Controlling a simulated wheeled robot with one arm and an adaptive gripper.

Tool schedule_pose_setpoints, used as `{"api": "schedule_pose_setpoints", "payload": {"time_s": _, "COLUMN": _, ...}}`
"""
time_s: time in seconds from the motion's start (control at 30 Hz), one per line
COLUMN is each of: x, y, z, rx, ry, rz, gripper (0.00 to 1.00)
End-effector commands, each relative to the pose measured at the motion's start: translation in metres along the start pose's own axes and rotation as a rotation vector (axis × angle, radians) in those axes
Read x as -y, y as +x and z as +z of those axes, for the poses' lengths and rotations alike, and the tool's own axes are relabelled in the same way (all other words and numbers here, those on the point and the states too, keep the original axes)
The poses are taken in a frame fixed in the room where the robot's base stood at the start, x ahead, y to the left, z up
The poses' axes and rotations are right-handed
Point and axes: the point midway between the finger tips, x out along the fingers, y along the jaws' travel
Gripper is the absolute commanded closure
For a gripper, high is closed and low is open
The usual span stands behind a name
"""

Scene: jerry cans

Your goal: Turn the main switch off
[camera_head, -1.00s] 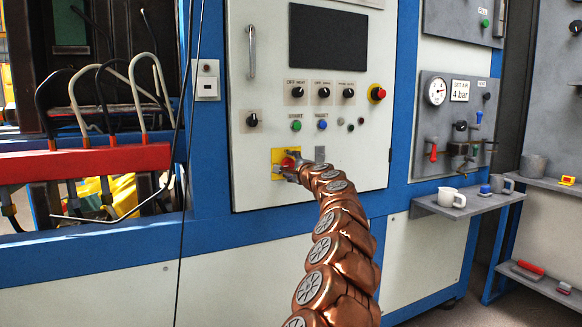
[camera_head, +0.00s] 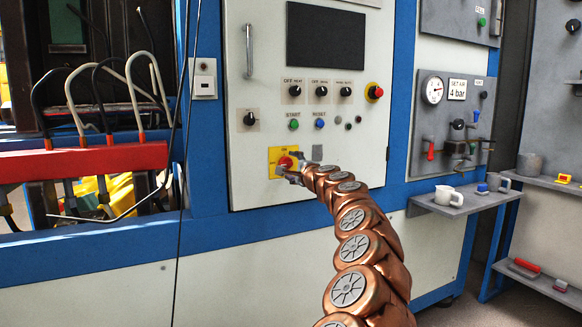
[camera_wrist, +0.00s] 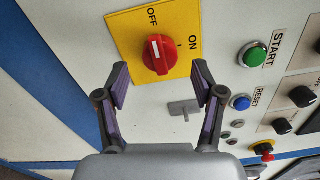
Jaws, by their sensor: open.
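The main switch is a red rotary knob (camera_wrist: 157,55) on a yellow plate (camera_wrist: 180,25) marked OFF and ON. In the wrist view its white mark points between the two words' sides, and I cannot tell the exact setting. The knob also shows in the head view (camera_head: 285,162), low on the white cabinet door. My gripper (camera_wrist: 160,78) is open, its two fingers spread on either side of the knob and a little short of it or level with it; no contact is clear. In the head view my gripper (camera_head: 289,168) partly covers the plate.
A green START button (camera_wrist: 253,56) and a blue RESET button (camera_wrist: 240,102) sit near the right finger in the wrist view. A grey latch (camera_wrist: 184,109) is below the knob. A red emergency button (camera_head: 375,92) is farther right. A shelf with a mug (camera_head: 449,196) stands right.

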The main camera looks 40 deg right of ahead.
Motion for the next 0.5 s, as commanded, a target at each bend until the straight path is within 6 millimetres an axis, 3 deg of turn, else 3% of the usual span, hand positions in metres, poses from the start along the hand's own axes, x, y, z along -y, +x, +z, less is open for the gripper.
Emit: {"api": "schedule_pose_setpoints", "payload": {"time_s": 0.5, "x": 0.002, "y": -0.044, "z": 0.0, "rx": 0.002, "ry": 0.002, "rz": -0.003, "gripper": 0.32}}
